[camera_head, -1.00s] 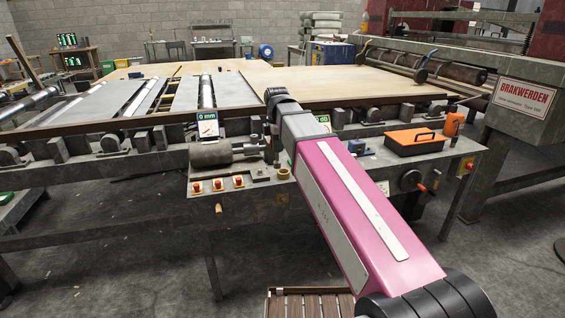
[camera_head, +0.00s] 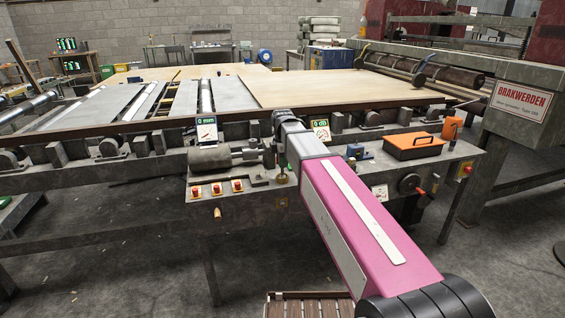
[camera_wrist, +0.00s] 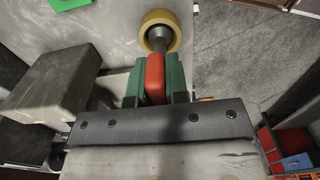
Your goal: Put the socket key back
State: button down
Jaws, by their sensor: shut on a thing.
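In the wrist view the green fingers of my gripper (camera_wrist: 155,66) are shut on the red handle of the socket key (camera_wrist: 155,78). Its grey metal shaft points away from the fingers toward a yellow ring (camera_wrist: 172,17) at the bench edge. The shaft end overlaps the ring's opening; I cannot tell whether it is inside or just above.
A grey cylinder block (camera_head: 215,159) and several red buttons (camera_head: 217,188) lie left of my arm. An orange case (camera_head: 414,146) and a black handwheel (camera_head: 409,184) are to the right. Small display screens (camera_head: 207,130) stand behind.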

jog(key=shift+f, duration=0.1)
jog(key=c, duration=1.1)
grip_release()
notch_tip(320, 180, up, 12)
jog(key=shift+r, duration=0.15)
